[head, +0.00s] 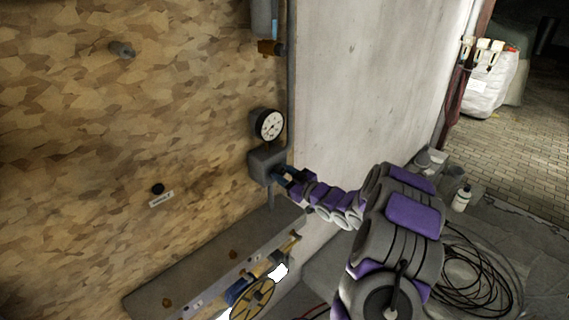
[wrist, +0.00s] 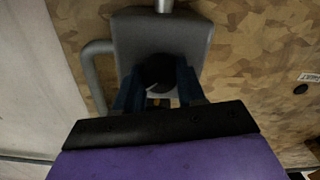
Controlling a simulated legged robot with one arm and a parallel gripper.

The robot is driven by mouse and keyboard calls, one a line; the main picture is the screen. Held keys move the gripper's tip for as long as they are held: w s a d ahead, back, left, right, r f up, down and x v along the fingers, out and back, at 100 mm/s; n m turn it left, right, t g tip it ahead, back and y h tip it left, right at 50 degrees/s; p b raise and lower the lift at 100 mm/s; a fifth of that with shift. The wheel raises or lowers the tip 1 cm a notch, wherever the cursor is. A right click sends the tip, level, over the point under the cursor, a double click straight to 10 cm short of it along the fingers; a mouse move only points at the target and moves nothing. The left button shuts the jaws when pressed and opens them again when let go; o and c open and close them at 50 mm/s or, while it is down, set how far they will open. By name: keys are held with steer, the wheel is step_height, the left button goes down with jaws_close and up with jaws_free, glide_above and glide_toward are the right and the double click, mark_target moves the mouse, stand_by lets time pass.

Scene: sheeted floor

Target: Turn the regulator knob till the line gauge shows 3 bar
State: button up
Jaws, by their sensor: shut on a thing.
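The line gauge (head: 269,124) is a round white dial with a black rim, mounted on the board wall beside a grey pipe. Its reading is too small to tell. Below it is the grey regulator box (head: 262,163), which also shows in the wrist view (wrist: 135,35). The dark round regulator knob (wrist: 158,72) sits on the front of the box, with a small pale mark on it. My gripper (head: 278,172) reaches it from the lower right. In the wrist view its two blue fingers (wrist: 158,88) are shut on the knob, one on each side.
A white wall (head: 360,80) stands right of the pipe. Coiled black cables (head: 475,275) and a white bottle (head: 461,198) are on the floor at right.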

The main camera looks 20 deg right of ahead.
steer(key=m+p, duration=0.2)
steer(key=r+m+p, duration=0.1)
steer(key=m+p, duration=0.1)
steer(key=p, duration=0.1)
steer(key=shift+d+p, duration=0.1)
steer(key=shift+p, duration=0.2)
steer(key=m+p, duration=0.3)
steer(key=shift+w+f+m, duration=0.1)
steer(key=shift+f+m, duration=0.05)
steer(key=shift+m, duration=0.15)
steer(key=o, duration=0.7)
steer(key=shift+d, duration=0.1)
steer(key=o, duration=0.4)
steer(key=shift+f, duration=0.2)
steer(key=shift+c, duration=0.2)
